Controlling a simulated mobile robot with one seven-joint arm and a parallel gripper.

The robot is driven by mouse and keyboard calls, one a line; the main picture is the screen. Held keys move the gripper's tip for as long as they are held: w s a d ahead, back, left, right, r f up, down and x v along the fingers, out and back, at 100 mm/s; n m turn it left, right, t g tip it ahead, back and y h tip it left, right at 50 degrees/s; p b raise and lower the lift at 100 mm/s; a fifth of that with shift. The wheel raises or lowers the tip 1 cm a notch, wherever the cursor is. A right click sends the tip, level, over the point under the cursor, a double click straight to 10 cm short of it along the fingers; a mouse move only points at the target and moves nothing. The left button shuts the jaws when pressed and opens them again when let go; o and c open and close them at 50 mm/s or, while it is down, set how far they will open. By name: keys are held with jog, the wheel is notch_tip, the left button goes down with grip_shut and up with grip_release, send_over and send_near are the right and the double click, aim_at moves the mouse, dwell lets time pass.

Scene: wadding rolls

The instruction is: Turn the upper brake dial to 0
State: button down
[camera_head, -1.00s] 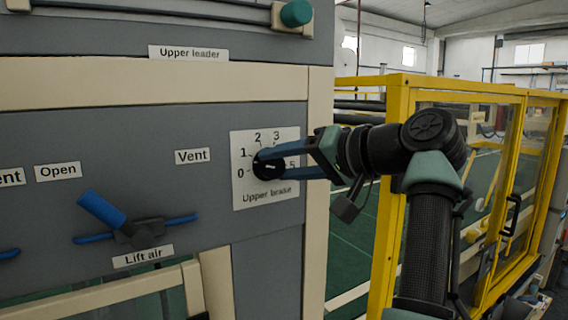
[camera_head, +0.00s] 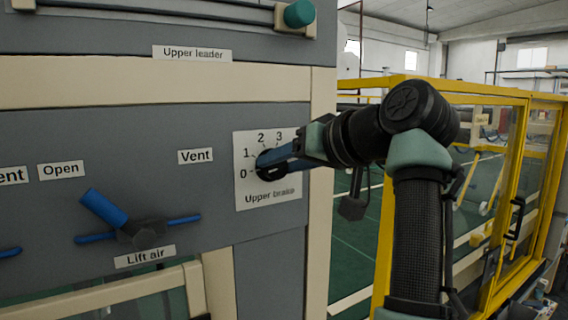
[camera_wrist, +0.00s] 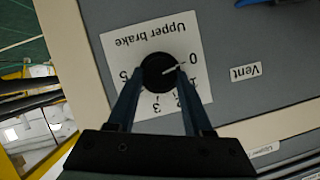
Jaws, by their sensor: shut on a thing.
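The upper brake dial (camera_head: 264,162) is a round black knob on a white scale plate (camera_head: 243,201) labelled "Upper brake". My gripper (camera_head: 276,161) is shut on the dial, reaching in from the right. In the wrist view, the dial (camera_wrist: 158,73) sits between my two fingertips (camera_wrist: 160,76), one on each side. A white pointer line on the dial points close to the 0 mark in that view. The plate appears upside down there, and my fingers partly cover the 1 and 2. In the head view, my fingers hide the plate's right-hand numbers and the pointer.
A blue Lift air lever (camera_head: 104,207) is on the panel to the lower left. A green knob (camera_head: 299,13) is above, near the Upper leader label (camera_head: 192,53). A yellow-framed glazed guard (camera_head: 383,240) stands to the right, behind my arm.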

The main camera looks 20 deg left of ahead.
jog(key=shift+c, duration=1.6)
grip_release()
jog(key=b+v, duration=0.4)
jog(key=v, duration=0.9)
